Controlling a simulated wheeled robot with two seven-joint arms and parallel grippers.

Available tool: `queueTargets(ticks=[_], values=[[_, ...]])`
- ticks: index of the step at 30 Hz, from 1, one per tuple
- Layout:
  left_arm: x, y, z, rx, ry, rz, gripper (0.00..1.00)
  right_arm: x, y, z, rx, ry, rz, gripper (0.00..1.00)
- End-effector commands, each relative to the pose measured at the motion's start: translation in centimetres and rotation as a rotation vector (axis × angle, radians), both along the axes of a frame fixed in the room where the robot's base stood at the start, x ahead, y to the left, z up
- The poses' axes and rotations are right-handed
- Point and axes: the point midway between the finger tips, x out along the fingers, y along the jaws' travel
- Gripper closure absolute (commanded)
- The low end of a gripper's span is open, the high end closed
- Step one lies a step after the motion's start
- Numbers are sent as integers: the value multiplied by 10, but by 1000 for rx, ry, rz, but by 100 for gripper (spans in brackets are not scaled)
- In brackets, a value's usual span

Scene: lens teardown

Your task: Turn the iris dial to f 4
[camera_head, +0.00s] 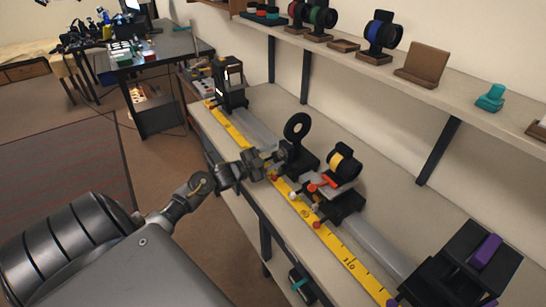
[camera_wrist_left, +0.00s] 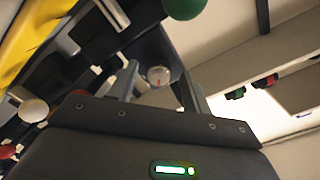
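A small whitish round dial (camera_wrist_left: 158,76) with a red mark shows between my left fingers in the left wrist view. It looks like the iris dial; I cannot read any f numbers on it. My left gripper (camera_head: 283,158) reaches the foot of an upright black ring mount (camera_head: 298,127) on the rail in the head view. In the left wrist view the left gripper (camera_wrist_left: 160,82) is open, one finger on each side of the dial, with gaps visible. The dial is hidden by the gripper in the head view. My right gripper is not in view.
A yellow scale (camera_head: 345,258) runs along the bench front. A carriage with a yellow-banded lens (camera_head: 343,165) stands to the right, and a black block with a purple part (camera_head: 466,262) is nearer. A black lamp-like unit (camera_head: 229,83) stands at the far end. A shelf (camera_head: 345,55) hangs above.

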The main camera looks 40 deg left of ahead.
Motion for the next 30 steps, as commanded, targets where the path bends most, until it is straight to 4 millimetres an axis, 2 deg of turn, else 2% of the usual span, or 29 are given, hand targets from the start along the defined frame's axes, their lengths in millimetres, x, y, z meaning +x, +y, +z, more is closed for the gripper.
queueTargets(ticks=[8, 11, 21, 25, 30], values=[[-4, 1, -1, 0, 1, -1, 51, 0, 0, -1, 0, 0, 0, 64], [-17, 4, -3, 0, 3, -1, 51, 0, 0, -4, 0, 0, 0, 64], [-79, 23, -3, 2, 2, -1, 51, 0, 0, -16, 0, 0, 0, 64], [-95, 29, -2, 0, 2, -1, 51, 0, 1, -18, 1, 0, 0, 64], [-103, 31, 0, 0, 1, -1, 51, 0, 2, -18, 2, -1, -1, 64]])
